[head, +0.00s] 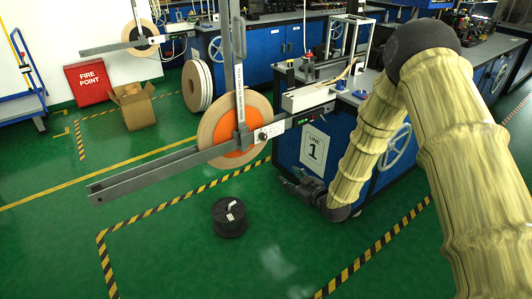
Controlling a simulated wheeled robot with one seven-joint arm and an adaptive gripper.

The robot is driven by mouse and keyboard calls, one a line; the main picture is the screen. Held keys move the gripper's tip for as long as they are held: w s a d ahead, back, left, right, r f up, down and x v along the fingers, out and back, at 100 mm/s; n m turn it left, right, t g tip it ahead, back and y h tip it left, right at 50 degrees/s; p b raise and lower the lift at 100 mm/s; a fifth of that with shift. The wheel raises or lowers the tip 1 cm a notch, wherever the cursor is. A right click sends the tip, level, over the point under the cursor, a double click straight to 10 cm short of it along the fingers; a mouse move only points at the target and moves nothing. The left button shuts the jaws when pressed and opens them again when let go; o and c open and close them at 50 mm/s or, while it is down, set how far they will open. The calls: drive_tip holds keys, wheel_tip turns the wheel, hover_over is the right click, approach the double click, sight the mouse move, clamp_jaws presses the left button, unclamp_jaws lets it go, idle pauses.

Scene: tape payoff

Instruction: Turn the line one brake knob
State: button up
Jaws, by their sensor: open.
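The line one payoff is a tape reel (218,128) with a tan outer ring and an orange centre, hung on a grey upright and a long grey horizontal arm (150,177). A small knob-like part (262,136) sits on the arm just right of the reel; it is too small to tell surely that it is the brake knob. My gripper (290,181) is open and appears empty. It appears below and right of the reel and that part, in front of the blue cabinet with the "LINE 1" sign (314,148). No contact shows.
A black spool (229,217) stands on the green floor, inside yellow-black striped floor tape (165,215). A white handwheel (397,147) is on the cabinet to the right. A second reel (140,38), a red fire point box (91,82) and a cardboard box (133,105) are farther back.

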sight(265, 138)
drive_tip(key=w+a+r+n+t+y+b, duration=0.2)
drive_tip(key=w+a+r+n+y+b, duration=0.1)
drive_tip(key=w+r, duration=0.4)
drive_tip(key=x, duration=1)
drive_tip(key=shift+a, duration=0.25)
drive_tip(key=shift+f, duration=0.1)
clamp_jaws()
